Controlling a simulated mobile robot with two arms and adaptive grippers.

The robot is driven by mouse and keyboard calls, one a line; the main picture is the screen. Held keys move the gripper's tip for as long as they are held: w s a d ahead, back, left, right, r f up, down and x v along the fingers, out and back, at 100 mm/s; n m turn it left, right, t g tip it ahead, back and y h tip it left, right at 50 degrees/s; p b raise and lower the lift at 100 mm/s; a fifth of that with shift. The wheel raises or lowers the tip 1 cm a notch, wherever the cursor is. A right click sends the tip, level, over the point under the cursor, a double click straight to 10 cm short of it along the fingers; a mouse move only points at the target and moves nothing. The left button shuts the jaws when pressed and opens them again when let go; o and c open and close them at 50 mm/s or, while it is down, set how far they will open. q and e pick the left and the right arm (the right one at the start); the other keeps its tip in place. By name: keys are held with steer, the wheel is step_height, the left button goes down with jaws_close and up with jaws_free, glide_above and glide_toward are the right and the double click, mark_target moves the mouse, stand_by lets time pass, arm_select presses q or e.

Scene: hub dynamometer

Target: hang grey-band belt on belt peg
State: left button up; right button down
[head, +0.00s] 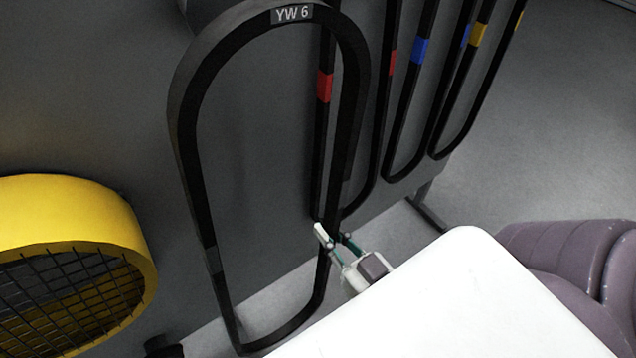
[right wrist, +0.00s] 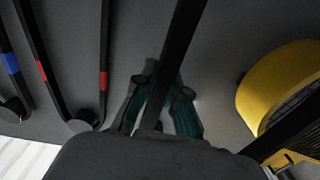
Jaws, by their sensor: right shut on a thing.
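The grey-band belt (head: 182,130) is a long black loop in the front of the head view, upright, with a grey band (head: 211,260) low on its left side and a "YW 6" label at its top. My right gripper (head: 330,238) is shut on the belt's right side, low down. In the right wrist view the fingers (right wrist: 160,105) close around the black strand (right wrist: 182,50). A dark rounded part (head: 205,10) shows behind the belt's top left; I cannot tell if it is the belt peg. My left gripper is not seen.
Other black belts with red (head: 325,87), blue (head: 420,50) and yellow (head: 477,35) bands hang along the grey panel. A yellow drum with a mesh face (head: 95,215) stands at left. A white surface (head: 470,310) fills the lower right, beside a purple-grey ribbed object (head: 575,250).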

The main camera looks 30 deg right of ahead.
steer(key=shift+w+r, duration=0.15)
steer(key=shift+w, duration=0.45)
steer(key=w, duration=0.2)
steer(key=p, duration=0.2)
glide_toward(268, 163)
steer(key=shift+w+r, duration=0.9)
steer(key=shift+r, duration=0.45)
steer(key=shift+w+a+f, duration=0.1)
steer(key=shift+w, duration=1.35)
steer(key=shift+w+a+f, duration=0.1)
steer(key=shift+w, duration=1.35)
arm_select(q)
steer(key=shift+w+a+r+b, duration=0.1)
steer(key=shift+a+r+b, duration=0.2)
steer(key=shift+b, duration=0.45)
arm_select(e)
steer(key=shift+s+f, duration=0.1)
steer(key=shift+f, duration=0.6)
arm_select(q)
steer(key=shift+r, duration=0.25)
arm_select(e)
steer(key=shift+d, duration=0.15)
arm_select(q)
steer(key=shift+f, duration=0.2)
arm_select(e)
steer(key=shift+f, duration=0.45)
steer(key=c, duration=1.2)
jaws_free()
